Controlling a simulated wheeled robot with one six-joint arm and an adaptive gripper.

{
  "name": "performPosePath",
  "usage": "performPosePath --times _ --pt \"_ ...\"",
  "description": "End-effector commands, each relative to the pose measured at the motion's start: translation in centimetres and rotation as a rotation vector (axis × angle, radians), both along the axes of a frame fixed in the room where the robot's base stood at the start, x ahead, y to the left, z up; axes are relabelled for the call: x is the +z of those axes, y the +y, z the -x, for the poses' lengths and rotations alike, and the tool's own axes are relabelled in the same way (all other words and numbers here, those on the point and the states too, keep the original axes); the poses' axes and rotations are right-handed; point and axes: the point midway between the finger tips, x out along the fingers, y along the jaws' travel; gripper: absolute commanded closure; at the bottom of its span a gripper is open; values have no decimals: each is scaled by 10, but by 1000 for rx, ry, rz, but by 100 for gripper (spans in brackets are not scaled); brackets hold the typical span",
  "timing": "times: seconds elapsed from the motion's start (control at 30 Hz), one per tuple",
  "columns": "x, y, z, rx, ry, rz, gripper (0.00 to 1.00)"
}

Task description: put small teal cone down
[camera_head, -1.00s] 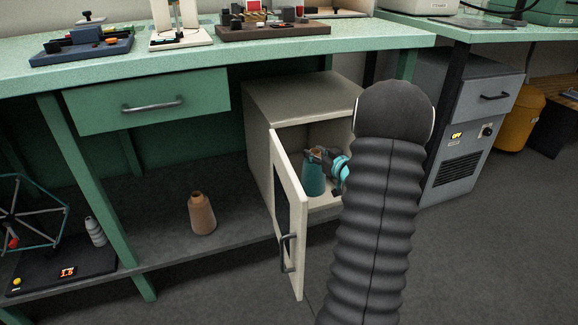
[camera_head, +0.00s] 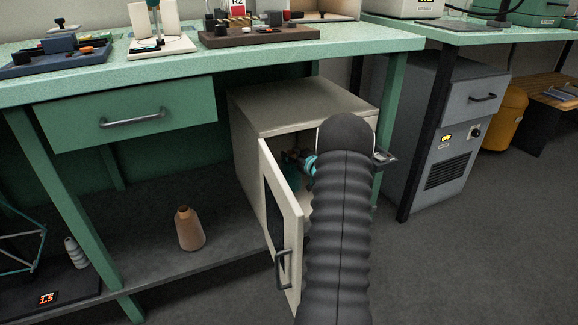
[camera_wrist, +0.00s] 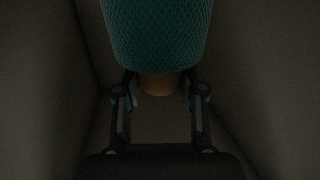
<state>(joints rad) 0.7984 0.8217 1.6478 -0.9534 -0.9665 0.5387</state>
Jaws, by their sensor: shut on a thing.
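The small teal cone (camera_wrist: 157,35) fills the upper middle of the wrist view, with its brown tip (camera_wrist: 158,84) between the fingers of my gripper (camera_wrist: 160,98). The gripper is shut on the tip. In the head view my gripper (camera_head: 297,160) is inside the open beige cabinet (camera_head: 300,101), and only a sliver of the teal cone (camera_head: 291,178) shows past the door. The cabinet door (camera_head: 281,220) stands open. I cannot tell whether the cone's base touches the cabinet floor.
A tan cone (camera_head: 189,229) stands on the grey lower shelf left of the cabinet. A white cone (camera_head: 76,253) and a scale (camera_head: 52,298) are farther left. The green workbench (camera_head: 210,66) overhangs the cabinet. Open floor lies at the right.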

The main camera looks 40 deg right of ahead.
Motion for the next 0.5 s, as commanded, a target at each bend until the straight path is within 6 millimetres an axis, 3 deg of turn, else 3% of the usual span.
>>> performPosePath --times 0.17,0.4,0.5 --pt "-9 0 -3 2 -1 1 100" --pt "-40 1 -4 3 -1 1 100" --pt "-40 1 -4 3 -2 2 100"
